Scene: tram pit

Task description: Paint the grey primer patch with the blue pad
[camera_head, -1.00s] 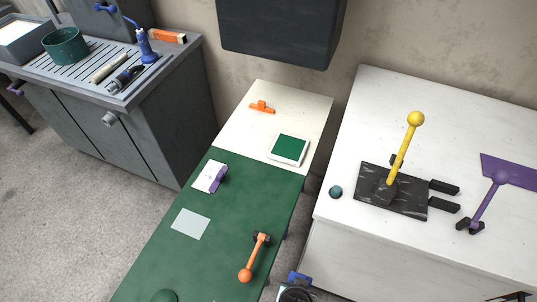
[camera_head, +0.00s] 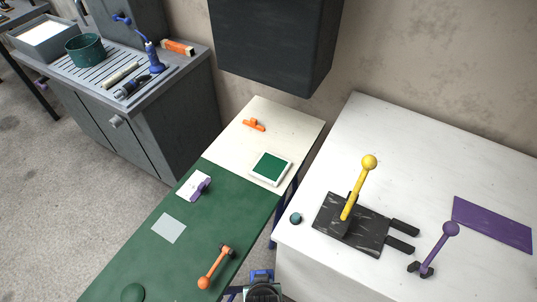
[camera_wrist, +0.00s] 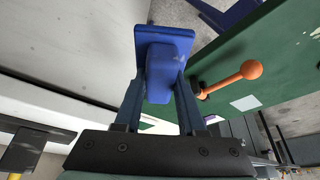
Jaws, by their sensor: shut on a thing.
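My gripper (camera_head: 262,288) is at the bottom edge of the head view, beside the right edge of the green surface. In the wrist view my gripper (camera_wrist: 160,82) is shut on the blue pad (camera_wrist: 163,45), a blue block with a flat plate at its end. Its top also shows small in the head view (camera_head: 262,273). The pale grey square patch (camera_head: 169,228) lies on the green surface (camera_head: 150,262), left of and apart from the gripper. It also shows in the wrist view (camera_wrist: 245,103). The pad's painting face is not clearly visible.
An orange lever (camera_head: 216,265) stands between gripper and patch. A purple pad (camera_head: 201,187) sits on a white card. A white-rimmed green tray (camera_head: 287,170) and an orange pad (camera_head: 254,125) lie behind. A white counter (camera_head: 310,262) with a yellow lever (camera_head: 357,187) stands right.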

